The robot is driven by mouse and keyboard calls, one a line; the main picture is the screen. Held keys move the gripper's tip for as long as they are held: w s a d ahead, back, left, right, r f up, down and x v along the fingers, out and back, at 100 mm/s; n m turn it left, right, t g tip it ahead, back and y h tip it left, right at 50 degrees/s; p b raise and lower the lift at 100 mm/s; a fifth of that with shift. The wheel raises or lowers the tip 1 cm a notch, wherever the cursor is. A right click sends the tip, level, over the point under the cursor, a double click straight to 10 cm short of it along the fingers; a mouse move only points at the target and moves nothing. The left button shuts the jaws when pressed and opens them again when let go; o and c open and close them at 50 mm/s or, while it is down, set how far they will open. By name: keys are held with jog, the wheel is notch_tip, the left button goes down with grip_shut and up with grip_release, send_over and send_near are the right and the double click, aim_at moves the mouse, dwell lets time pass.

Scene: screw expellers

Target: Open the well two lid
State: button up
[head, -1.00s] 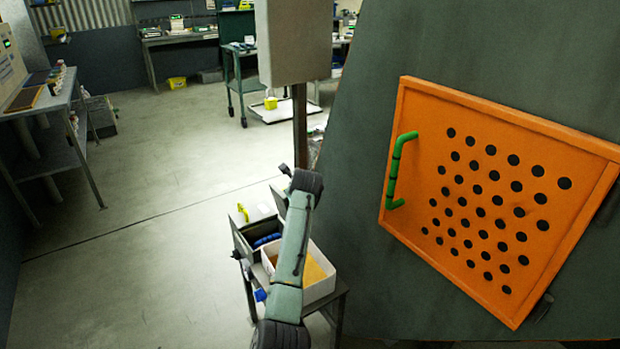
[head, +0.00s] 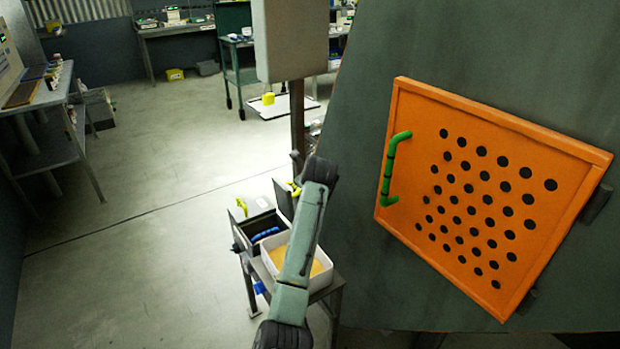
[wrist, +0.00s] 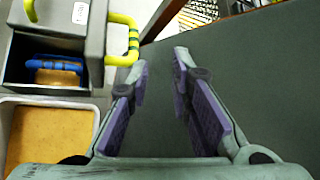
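A grey box with a dark open compartment (wrist: 20,72) is at the left of the wrist view. A blue-handled item (wrist: 58,66) lies inside the compartment. Another yellow handle (wrist: 30,10) shows at the upper left. The label is too small to read, so I cannot tell which is well two. My gripper (wrist: 162,62) is open and empty, its left finger close to the right yellow handle; contact is unclear. The head view shows the box (head: 262,228) beyond my arm.
A white bin (wrist: 90,104) with tan contents stands beside the box. A large dark machine face (head: 365,280) with an orange perforated door (head: 470,190) and green handle (head: 390,165) fills the right. Floor (head: 130,240) at left is clear.

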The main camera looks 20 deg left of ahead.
jog(key=shift+v, duration=0.85)
jog(key=shift+w+d+r, duration=0.1)
jog(key=shift+w+r, duration=0.05)
jog(key=v, duration=1.2)
jog(key=shift+c, duration=0.4)
